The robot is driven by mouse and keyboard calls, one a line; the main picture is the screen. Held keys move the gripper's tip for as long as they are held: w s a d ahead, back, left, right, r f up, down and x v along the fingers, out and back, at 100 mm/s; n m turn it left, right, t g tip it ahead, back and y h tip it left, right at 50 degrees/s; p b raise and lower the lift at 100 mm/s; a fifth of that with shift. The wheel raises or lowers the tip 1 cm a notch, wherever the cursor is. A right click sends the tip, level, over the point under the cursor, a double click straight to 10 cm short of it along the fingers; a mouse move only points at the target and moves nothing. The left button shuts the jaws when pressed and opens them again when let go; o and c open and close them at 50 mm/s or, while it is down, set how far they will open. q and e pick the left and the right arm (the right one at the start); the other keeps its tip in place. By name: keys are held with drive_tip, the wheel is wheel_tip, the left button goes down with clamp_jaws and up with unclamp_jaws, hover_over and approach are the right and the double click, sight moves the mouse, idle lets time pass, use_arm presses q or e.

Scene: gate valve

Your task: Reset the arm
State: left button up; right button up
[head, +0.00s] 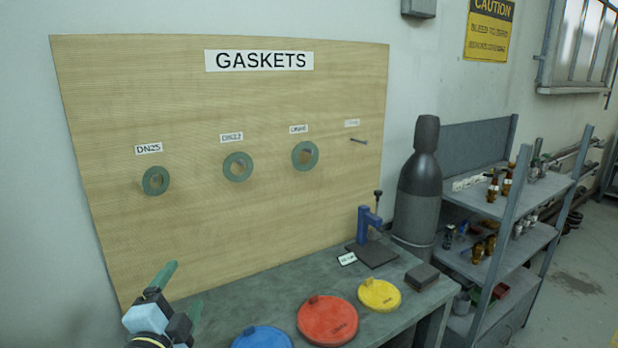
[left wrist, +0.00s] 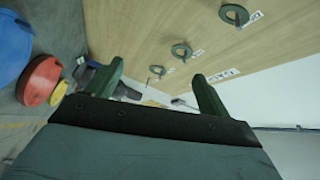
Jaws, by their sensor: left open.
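My left gripper (head: 182,290) is at the lower left of the head view, in front of the lower edge of the wooden gasket board (head: 220,110). Its green fingers are apart and nothing is between them; they also show in the left wrist view (left wrist: 160,88). Three green ring gaskets hang on the board: the DN25 one (head: 155,180), a middle one (head: 237,166) and a right one (head: 305,155). The gripper is below the rings and apart from them. A bare peg (head: 358,141) is at the board's right. My right gripper is not in view.
A grey bench (head: 285,283) below the board holds blue (head: 262,338), red (head: 327,319) and yellow (head: 379,295) discs, a blue vise-like tool (head: 367,224) and a dark block (head: 421,277). A dark cylinder (head: 418,190) and loaded shelves (head: 500,200) stand at right.

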use_arm(q)
drive_tip(key=s+f+n+g, duration=0.75)
drive_tip(key=s+f, duration=0.35)
drive_tip(key=s, duration=0.4)
drive_tip(key=s+f+n+g, duration=0.7)
drive_tip(key=s+f, duration=0.4)
drive_tip(key=s, duration=0.4)
wheel_tip(320, 180, down, 28)
drive_tip(key=s+m+g+b, duration=0.2)
drive_tip(key=b, duration=0.1)
drive_tip(key=s+a+f+g+b, duration=0.1)
drive_tip(key=s+a+f+b, duration=0.1)
drive_tip(key=s+f, duration=1.3)
drive_tip(key=shift+s+f+y, duration=0.15)
drive_tip(key=shift+s+y, duration=0.15)
drive_tip(key=shift+s, duration=0.05)
